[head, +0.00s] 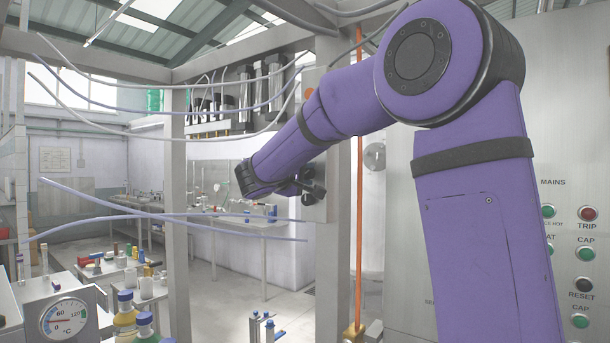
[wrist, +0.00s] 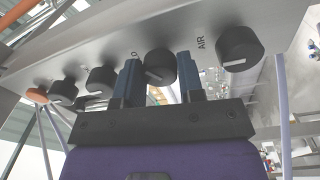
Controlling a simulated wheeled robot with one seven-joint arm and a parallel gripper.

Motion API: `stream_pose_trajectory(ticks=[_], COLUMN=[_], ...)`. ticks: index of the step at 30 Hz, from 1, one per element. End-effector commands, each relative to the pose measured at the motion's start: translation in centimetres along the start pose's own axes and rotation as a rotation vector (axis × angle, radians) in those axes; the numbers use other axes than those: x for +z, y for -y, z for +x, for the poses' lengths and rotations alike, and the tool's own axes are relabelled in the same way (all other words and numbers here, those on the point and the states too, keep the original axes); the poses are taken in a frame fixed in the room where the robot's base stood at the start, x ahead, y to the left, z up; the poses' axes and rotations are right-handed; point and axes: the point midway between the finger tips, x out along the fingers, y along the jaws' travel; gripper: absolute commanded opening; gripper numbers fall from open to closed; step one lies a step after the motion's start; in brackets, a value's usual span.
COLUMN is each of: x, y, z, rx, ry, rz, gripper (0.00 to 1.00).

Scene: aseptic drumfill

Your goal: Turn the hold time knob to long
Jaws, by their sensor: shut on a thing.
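In the wrist view a row of black knobs with white pointer marks sits on a grey panel (wrist: 195,20). One dark knob (wrist: 160,66) stands between the two blue fingers of my gripper (wrist: 158,76), which is shut on it. Its label is mostly hidden behind the left finger; only a last letter shows, so I cannot read the name. Its white mark points down and to the left in the picture. In the head view my gripper (head: 309,186) is at the grey post (head: 320,235), and the held knob cannot be made out.
A knob labelled AIR (wrist: 239,48) stands close to the right of my gripper. More knobs (wrist: 101,80) and an orange button (wrist: 37,96) lie to the left. In the head view, pale tubes (head: 170,216) cross in front, and a button panel (head: 560,250) is at the right.

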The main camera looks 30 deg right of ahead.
Motion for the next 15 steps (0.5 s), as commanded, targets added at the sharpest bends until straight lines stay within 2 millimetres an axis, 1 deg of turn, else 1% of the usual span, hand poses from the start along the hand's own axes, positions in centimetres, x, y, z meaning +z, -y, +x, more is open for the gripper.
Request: stream_pose_trajectory(ticks=[6,15], x=[0.01,0.01], y=[0.14,0.16], z=[-0.02,-0.03], rx=[0.001,0.001], ry=[0.003,0.004], rz=[0.074,0.106], gripper=[0.12,0.12])
